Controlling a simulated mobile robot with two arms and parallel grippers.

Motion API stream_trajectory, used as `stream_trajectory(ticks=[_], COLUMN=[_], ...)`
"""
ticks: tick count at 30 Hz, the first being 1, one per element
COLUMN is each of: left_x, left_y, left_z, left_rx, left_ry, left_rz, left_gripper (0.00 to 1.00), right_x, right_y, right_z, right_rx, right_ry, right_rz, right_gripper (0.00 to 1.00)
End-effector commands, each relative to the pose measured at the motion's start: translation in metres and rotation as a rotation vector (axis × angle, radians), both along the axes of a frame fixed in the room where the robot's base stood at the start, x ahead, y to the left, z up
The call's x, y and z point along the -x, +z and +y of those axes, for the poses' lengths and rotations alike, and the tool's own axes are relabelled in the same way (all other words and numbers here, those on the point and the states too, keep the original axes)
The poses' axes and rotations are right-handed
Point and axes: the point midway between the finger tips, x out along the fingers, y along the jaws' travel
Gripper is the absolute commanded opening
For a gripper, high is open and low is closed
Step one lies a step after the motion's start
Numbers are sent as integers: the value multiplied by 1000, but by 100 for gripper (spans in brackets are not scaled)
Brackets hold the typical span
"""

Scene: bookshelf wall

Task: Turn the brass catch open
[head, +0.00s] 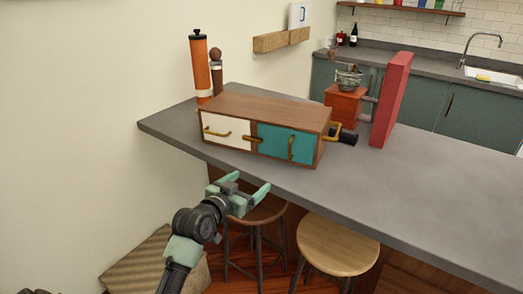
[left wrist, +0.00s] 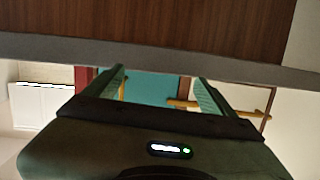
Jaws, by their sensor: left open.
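A wooden cabinet (head: 265,106) with a white door (head: 226,130) and a teal door (head: 286,140) stands on the grey counter. A small brass catch (head: 250,139) lies about level across the seam between the doors. My left gripper (head: 247,182) is open and empty, in front of the counter edge and lower than the cabinet, apart from it. In the left wrist view, which looks upside down, the teal door (left wrist: 150,88) shows between the fingers. The brass catch (left wrist: 181,102) shows close to the right finger, partly hidden. My right gripper is not in view.
Brass handles sit on the white door (head: 217,133) and teal door (head: 291,148). An orange cylinder (head: 200,68) stands behind the cabinet. A coffee grinder (head: 344,105) and red block (head: 391,100) stand right. Stools (head: 338,245) are below the counter (head: 430,190), whose right part is clear.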

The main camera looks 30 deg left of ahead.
Motion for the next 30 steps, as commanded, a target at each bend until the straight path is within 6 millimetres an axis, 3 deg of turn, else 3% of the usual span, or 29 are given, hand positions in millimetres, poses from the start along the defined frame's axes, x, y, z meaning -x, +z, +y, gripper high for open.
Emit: stream_trajectory(ticks=[12, 17, 30], left_x=[-24, -36, -97], left_y=[63, 67, 67], left_z=[51, 56, 63], left_rx=[23, 26, 25], left_ry=[87, 94, 94], left_rz=[-206, -221, -220], left_gripper=[85, 85, 85], right_x=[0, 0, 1], right_y=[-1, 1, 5], right_z=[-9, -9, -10], right_rx=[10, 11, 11], right_ry=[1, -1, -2], right_rz=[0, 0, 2], right_gripper=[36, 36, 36])
